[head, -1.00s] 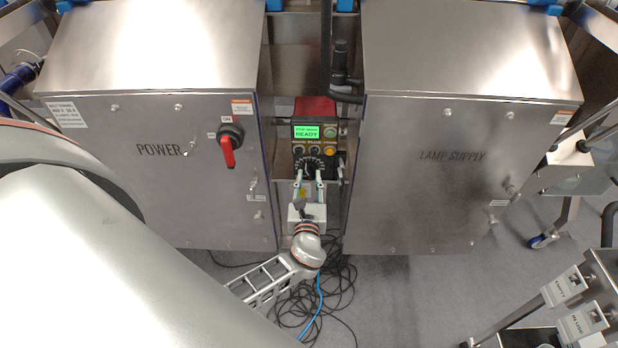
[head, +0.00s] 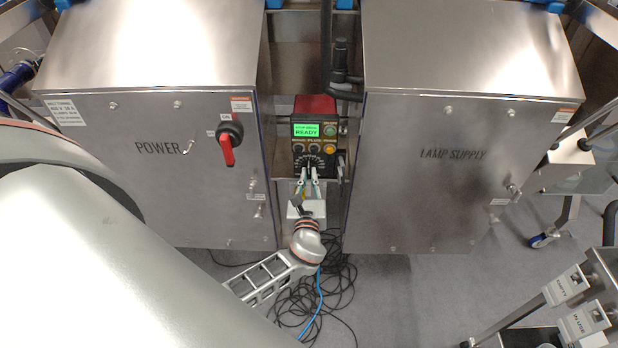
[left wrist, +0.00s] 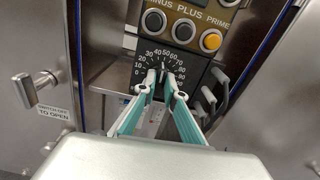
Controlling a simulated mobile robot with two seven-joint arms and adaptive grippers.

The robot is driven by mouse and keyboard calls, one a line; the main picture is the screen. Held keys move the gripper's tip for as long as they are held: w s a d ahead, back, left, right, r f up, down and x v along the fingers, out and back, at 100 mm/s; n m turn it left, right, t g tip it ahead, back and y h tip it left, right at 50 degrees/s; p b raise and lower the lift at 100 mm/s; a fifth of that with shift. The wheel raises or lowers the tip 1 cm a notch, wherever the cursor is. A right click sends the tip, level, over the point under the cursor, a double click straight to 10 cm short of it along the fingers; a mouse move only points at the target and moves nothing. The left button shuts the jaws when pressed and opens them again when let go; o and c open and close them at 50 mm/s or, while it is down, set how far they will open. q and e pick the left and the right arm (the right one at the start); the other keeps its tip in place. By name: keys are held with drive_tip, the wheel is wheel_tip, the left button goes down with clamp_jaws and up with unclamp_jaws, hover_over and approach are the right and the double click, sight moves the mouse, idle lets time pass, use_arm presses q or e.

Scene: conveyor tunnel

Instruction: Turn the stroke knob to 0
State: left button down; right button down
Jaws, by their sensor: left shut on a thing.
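The stroke knob is a small black knob on a dial (left wrist: 141,74) marked from 0 upward in tens, low on the dark control box (head: 315,128). In the left wrist view the stroke knob (left wrist: 163,69) has a white pointer line that points up, near the 40 and 50 marks. My left gripper (head: 309,176) comes up from below, and its two fingers are shut on the knob. In the left wrist view its fingertips (left wrist: 162,80) sit on either side of the knob and hide its lower part. My right gripper is in neither view.
Above the dial are the minus, plus and prime buttons (left wrist: 182,31) and a green READY screen (head: 307,130). The box stands in a narrow gap between the POWER cabinet (head: 160,190) and the LAMP SUPPLY cabinet (head: 440,200). Loose black cables (head: 335,285) lie on the floor.

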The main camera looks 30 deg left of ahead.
use_arm(q)
drive_tip(key=n+b, duration=0.1)
drive_tip(key=n, duration=0.1)
drive_tip(key=n+b, duration=0.4)
drive_tip(key=shift+s+a+f+n, duration=0.15)
drive_tip(key=shift+f+n, duration=0.15)
drive_tip(key=shift+n, duration=0.1)
drive_tip(key=shift+n+b, duration=0.5)
drive_tip(key=shift+b, duration=0.15)
drive_tip(key=n+b, duration=0.8)
drive_tip(key=n, duration=0.3)
drive_tip(key=shift+a+n, duration=0.1)
drive_tip(key=shift+n, duration=0.3)
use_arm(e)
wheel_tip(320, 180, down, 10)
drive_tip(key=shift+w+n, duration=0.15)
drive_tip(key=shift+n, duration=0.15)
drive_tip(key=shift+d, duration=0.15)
